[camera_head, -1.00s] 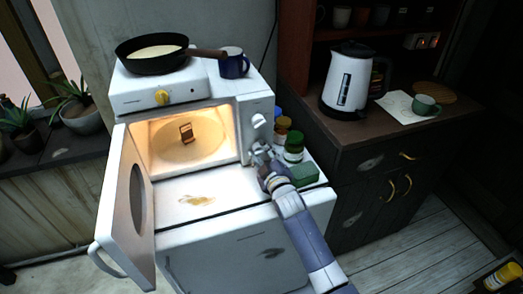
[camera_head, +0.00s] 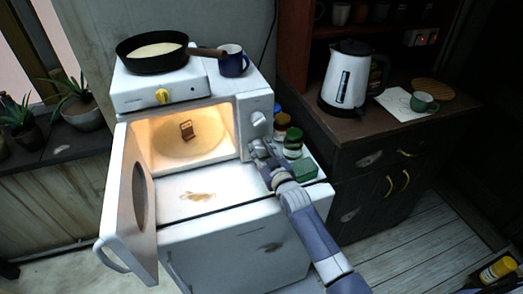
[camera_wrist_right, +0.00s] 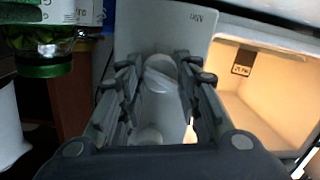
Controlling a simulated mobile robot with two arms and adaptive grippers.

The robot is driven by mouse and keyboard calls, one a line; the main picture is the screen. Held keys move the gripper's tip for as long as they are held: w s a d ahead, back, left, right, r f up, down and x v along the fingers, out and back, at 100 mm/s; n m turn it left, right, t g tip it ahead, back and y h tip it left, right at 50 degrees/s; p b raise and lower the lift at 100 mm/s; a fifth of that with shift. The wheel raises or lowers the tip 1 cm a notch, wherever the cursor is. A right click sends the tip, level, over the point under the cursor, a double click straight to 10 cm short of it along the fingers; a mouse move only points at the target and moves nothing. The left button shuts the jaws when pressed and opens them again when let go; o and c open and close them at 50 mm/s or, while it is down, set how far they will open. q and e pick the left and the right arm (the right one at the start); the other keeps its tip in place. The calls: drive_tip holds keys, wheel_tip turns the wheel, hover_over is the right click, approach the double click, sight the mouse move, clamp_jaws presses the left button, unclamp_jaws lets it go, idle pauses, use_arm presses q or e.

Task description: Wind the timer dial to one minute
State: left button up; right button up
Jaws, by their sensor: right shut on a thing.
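The white microwave (camera_head: 160,210) stands with its door (camera_head: 128,200) open to the left and its inside lit. Its control panel is right of the opening. An upper white knob (camera_head: 258,118) shows there. The lower knob, the timer dial, is hidden behind my right gripper (camera_head: 259,148) in the head view. In the right wrist view, which looks upside down, the timer dial (camera_wrist_right: 160,73) sits between the fingers of my right gripper (camera_wrist_right: 160,80), near a "Min" marking. The fingers are shut on it. My left gripper is not in view.
A pan (camera_head: 152,50) and a blue mug (camera_head: 233,60) stand on top of the appliance. Jars (camera_head: 293,142) and a green sponge (camera_head: 303,170) lie close right of my gripper. A kettle (camera_head: 347,75) stands on the dark cabinet.

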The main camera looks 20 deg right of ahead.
idle(0.3)
drive_tip(key=o, duration=1)
drive_tip(key=shift+o, duration=0.2)
drive_tip(key=s+d+r, duration=0.1)
drive_tip(key=s, duration=1.1)
drive_tip(key=shift+r, duration=0.15)
